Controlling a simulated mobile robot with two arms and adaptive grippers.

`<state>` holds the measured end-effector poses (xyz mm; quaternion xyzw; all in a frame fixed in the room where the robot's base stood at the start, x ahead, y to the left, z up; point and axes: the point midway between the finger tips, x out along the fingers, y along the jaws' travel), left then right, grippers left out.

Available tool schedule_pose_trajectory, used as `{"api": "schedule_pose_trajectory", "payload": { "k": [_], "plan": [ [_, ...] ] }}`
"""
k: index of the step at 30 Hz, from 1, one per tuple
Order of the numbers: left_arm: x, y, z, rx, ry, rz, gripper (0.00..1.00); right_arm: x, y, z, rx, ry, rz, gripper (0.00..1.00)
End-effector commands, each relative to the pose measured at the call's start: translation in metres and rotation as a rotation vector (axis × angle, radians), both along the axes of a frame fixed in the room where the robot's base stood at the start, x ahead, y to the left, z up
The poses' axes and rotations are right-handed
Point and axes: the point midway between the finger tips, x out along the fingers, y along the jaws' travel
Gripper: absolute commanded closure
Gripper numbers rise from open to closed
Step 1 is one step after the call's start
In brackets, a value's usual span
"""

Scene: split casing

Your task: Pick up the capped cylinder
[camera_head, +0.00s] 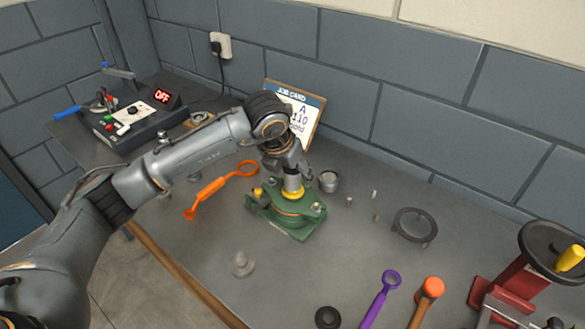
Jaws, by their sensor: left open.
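My left arm reaches in from the left, and its gripper (294,174) points down over the green casing (306,226). A short silver cylinder (292,184) with a yellow ring at its foot stands upright on top of the casing, directly under the gripper. The gripper is open, with its fingers around or just above the cylinder's top; the exact contact is hidden. I cannot tell for certain that this is the capped cylinder. Another short metal cylinder (328,181) stands on the table just right of the gripper. My right gripper is out of view.
An orange wrench (212,188) lies left of the casing. A job card (304,110) leans behind. A dark ring stand (414,226), purple tool (379,299), orange-headed mallet (426,296) and red press (520,270) lie right. A control box (130,115) reads OFF.

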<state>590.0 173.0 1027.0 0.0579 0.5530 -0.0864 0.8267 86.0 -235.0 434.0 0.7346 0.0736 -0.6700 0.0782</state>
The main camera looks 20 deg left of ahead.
Motion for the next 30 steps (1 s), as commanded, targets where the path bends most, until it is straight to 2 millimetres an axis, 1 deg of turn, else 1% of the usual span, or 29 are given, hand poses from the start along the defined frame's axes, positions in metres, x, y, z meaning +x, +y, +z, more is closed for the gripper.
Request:
{"api": "schedule_pose_trajectory", "payload": {
  "k": [1,4,11,14,15,17,18,21,23,24,30],
  "plan": [
    [0.0020,-0.0018,-0.0049,-0.001,0.002,-0.001,0.31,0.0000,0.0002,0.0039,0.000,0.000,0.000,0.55],
    [0.0049,-0.0022,-0.0120,-0.002,-0.001,-0.001,0.31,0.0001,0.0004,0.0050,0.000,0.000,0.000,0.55],
    [0.0056,-0.0022,-0.0141,-0.002,-0.002,-0.001,0.31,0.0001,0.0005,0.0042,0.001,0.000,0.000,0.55],
    [0.0055,-0.0022,-0.0139,-0.002,-0.002,-0.001,0.50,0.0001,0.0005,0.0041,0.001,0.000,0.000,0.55],
    [0.0055,-0.0022,-0.0139,-0.002,-0.002,-0.001,0.58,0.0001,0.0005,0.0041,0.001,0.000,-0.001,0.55],
    [0.0056,-0.0023,-0.0138,-0.002,-0.002,-0.001,0.70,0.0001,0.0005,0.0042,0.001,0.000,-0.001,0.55],
    [0.0055,-0.0022,-0.0137,-0.002,-0.002,-0.001,0.78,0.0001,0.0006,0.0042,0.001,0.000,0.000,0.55],
    [0.0055,-0.0022,-0.0137,-0.002,-0.002,-0.001,0.97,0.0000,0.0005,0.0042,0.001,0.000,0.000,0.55],
    [0.0055,-0.0022,-0.0137,-0.002,-0.002,-0.001,0.97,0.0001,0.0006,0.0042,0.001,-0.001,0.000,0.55],
    [0.0057,-0.0023,-0.0131,-0.003,-0.004,-0.001,1.00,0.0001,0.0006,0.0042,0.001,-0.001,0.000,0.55],
    [0.0058,-0.0024,-0.0124,-0.003,-0.004,-0.001,1.00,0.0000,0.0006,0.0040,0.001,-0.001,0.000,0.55]
  ]
}}
